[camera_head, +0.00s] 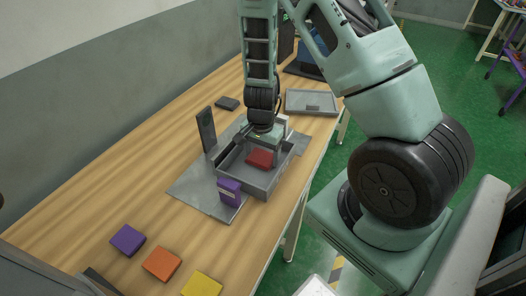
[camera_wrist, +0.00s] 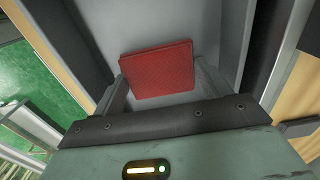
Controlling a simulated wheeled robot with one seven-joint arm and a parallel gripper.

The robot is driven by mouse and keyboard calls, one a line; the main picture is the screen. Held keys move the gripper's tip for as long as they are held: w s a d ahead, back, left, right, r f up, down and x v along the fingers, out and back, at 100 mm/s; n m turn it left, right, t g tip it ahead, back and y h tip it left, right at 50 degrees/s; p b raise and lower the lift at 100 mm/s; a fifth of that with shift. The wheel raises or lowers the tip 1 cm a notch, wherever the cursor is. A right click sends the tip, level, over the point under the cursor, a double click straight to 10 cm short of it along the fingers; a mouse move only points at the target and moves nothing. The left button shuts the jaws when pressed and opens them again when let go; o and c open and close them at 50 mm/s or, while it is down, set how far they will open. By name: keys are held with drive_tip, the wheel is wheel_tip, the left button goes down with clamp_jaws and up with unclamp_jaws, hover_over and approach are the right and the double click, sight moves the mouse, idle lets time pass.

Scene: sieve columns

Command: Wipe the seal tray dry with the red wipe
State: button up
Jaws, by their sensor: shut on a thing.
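The red wipe (camera_head: 261,159) shows inside a grey, open-topped tray (camera_head: 258,183) on a metal plate on the bench. My gripper (camera_head: 264,148) reaches down from above into this tray and is shut on the red wipe. In the wrist view the red wipe (camera_wrist: 157,70) spans the space ahead of my gripper, above the pale tray floor (camera_wrist: 140,25). Dark tray walls show on both sides. I cannot tell whether the wipe touches the floor. Part of the tray is hidden by my gripper.
A purple block (camera_head: 229,191) stands at the tray's near side, and a dark upright panel (camera_head: 206,130) at its left. Purple (camera_head: 127,240), orange (camera_head: 162,264) and yellow (camera_head: 202,285) pieces lie at the front. A shallow grey tray (camera_head: 311,102) lies behind. Bench at left is clear.

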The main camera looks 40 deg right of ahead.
sight(252, 174)
drive_tip(key=shift+s+a, duration=0.35)
drive_tip(key=shift+a, duration=0.6)
drive_tip(key=shift+s+a, duration=0.35)
drive_tip(key=shift+a, duration=0.6)
drive_tip(key=shift+s+a, duration=0.35)
drive_tip(key=shift+a, duration=0.6)
drive_tip(key=shift+w+d, duration=0.4)
drive_tip(key=shift+d, duration=0.75)
drive_tip(key=shift+w+d, duration=0.45)
drive_tip(key=shift+d, duration=0.7)
drive_tip(key=shift+w+d, duration=0.4)
drive_tip(key=shift+d, duration=0.75)
drive_tip(key=shift+a, duration=0.1)
drive_tip(key=shift+s+a, duration=0.3)
drive_tip(key=shift+a, duration=0.55)
drive_tip(key=shift+s+a, duration=0.3)
drive_tip(key=shift+a, duration=0.5)
wheel_tip(252, 174, up, 12)
drive_tip(key=p, duration=1.1)
